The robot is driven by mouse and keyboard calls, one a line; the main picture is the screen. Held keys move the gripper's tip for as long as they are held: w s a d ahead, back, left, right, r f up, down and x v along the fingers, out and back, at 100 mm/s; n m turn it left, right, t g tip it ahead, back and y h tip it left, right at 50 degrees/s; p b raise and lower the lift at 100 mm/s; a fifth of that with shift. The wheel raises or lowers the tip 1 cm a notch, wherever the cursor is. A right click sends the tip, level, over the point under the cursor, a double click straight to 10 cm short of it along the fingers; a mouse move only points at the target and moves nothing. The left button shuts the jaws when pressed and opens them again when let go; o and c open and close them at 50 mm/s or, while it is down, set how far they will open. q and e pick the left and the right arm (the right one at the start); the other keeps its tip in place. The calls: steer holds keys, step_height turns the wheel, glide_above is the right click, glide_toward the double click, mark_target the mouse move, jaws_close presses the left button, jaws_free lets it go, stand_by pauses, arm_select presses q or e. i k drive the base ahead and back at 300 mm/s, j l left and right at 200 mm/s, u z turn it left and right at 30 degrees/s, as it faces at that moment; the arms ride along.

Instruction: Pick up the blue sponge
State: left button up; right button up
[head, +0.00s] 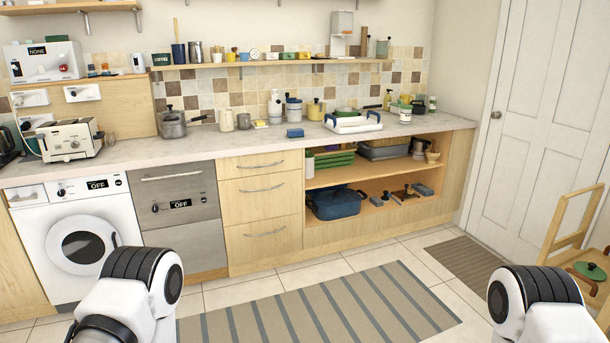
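A small blue block that looks like the blue sponge (295,133) lies on the countertop (230,148), near its front edge, left of a white tray with blue handles (353,123). My two arms show at the bottom of the head view, one at the left and one at the right, well away from the counter. Neither gripper is in the picture, so their fingers are hidden from me.
A toaster (70,139), a grey pot (173,124) and several jars stand along the counter. Below are a washing machine (80,242), drawers (262,191) and an open shelf with a blue bin (336,203). A striped rug (318,308) covers the floor; a wooden chair (575,235) stands at right.

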mark_target(299, 132)
steer(key=i+j+u, duration=0.2)
steer(key=i, duration=0.8)
steer(key=i+j+u, duration=0.25)
steer(key=i, duration=0.8)
steer(key=k+l, duration=0.05)
steer(key=l, duration=0.05)
